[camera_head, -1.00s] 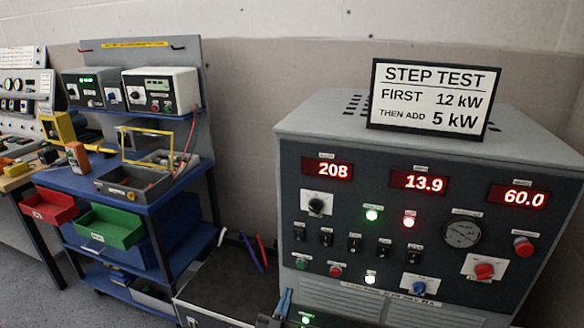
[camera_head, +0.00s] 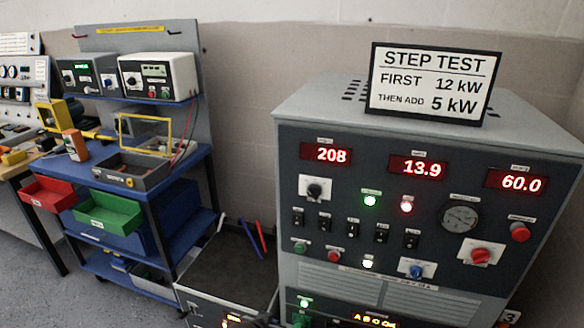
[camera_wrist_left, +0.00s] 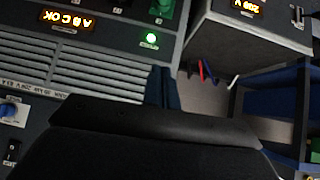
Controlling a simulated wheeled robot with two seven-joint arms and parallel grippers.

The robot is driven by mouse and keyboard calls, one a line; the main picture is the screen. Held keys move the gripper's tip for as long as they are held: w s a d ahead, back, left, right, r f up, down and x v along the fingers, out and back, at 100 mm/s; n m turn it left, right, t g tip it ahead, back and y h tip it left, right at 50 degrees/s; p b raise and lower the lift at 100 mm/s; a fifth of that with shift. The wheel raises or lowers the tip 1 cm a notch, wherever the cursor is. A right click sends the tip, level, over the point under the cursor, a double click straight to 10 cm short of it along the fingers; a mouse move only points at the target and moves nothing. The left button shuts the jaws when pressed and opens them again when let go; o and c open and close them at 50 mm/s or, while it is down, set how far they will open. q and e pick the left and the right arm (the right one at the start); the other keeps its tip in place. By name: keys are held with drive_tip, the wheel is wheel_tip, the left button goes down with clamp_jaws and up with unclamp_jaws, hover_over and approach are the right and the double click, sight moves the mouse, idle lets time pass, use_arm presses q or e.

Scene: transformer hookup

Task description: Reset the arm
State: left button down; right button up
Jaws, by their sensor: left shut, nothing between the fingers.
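My left gripper barely shows at the bottom edge of the head view, in front of the low dark box. In the left wrist view its dark blue fingers (camera_wrist_left: 163,88) are together and empty, in front of the grey cabinet's vents, with the dark wrist body filling the lower middle. The large grey cabinet (camera_head: 330,265) carries red displays reading 208, 13.9 and 60.0, lit green, red and white lamps, switches and knobs. A STEP TEST sign (camera_head: 435,82) stands on it. My right gripper is not in view.
A low dark box (camera_head: 225,265) stands left of the cabinet, with red and blue leads (camera_head: 256,238) behind it. A blue cart (camera_head: 170,178) holds meters, a red bin (camera_head: 48,194) and a green bin (camera_head: 108,213). Grey floor (camera_head: 110,310) is open at lower left.

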use_arm(q)
drive_tip(key=s+a+f+g+y, duration=0.1)
drive_tip(key=s+a+g, duration=0.2)
drive_tip(key=s, duration=1.1)
drive_tip(key=s+a+f+n+g, duration=0.1)
drive_tip(key=s+a+g, duration=0.2)
drive_tip(key=s, duration=1.1)
drive_tip(key=shift+s+a+f+y+p, duration=0.35)
drive_tip(key=shift+a+f+y+p, duration=0.05)
drive_tip(key=shift+a, duration=0.85)
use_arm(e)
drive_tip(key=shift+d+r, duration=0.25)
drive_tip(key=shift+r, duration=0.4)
